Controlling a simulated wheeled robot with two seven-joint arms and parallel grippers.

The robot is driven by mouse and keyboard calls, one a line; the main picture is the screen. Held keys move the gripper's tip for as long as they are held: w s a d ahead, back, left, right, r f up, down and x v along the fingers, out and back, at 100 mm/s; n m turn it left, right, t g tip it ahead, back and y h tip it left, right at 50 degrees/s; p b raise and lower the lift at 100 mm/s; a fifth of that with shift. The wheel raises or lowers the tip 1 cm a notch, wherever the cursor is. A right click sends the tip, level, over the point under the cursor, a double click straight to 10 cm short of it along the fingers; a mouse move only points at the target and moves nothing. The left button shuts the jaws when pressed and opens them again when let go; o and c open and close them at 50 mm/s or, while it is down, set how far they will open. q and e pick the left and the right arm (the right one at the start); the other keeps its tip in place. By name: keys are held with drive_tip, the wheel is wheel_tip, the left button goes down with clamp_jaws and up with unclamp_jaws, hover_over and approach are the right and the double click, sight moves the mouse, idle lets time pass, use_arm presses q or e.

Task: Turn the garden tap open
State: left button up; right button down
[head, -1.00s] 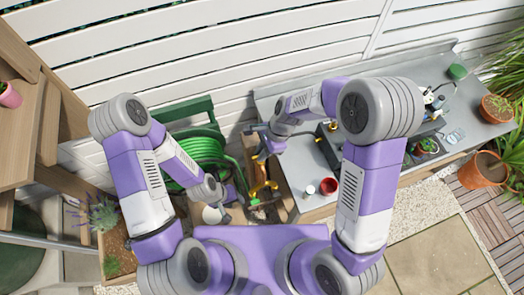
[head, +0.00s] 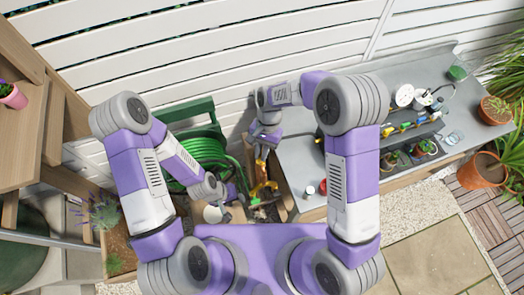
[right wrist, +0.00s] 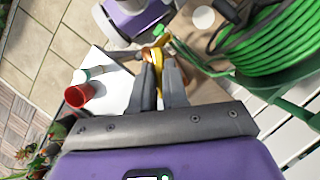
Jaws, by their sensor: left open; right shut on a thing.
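The garden tap is a small yellow-orange piece (head: 265,187) beside the green hose reel, near the left end of the grey bench. My right gripper (head: 262,153) reaches down onto its top from the back. In the right wrist view, my right gripper (right wrist: 160,72) has its fingers close together on the tap's yellow part (right wrist: 157,56). The fingers hide some of that part, so how far it is turned cannot be told. My left gripper (head: 238,197) is open and low, to the left of the tap, and apart from it.
A green hose reel (head: 205,150) stands against the white fence, left of the tap. A red pot (right wrist: 75,97) stands on the bench (head: 297,160). A black tray with small plants and tools is further right. Terracotta pots stand at the right edge.

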drive_tip(key=n+h, duration=0.1)
drive_tip(key=n, duration=0.2)
drive_tip(key=shift+a+n, duration=0.15)
drive_tip(key=shift+n, duration=0.25)
drive_tip(key=n+h, duration=0.2)
drive_tip(key=n, duration=0.2)
drive_tip(key=shift+b, duration=0.35)
drive_tip(key=shift+a+n, duration=0.1)
drive_tip(key=shift+n, duration=0.2)
drive_tip(key=c, duration=1.1)
unclamp_jaws()
drive_tip(key=shift+c, duration=0.2)
drive_tip(key=v, duration=0.7)
drive_tip(key=shift+r, duration=0.3)
drive_tip(key=shift+a, duration=0.1)
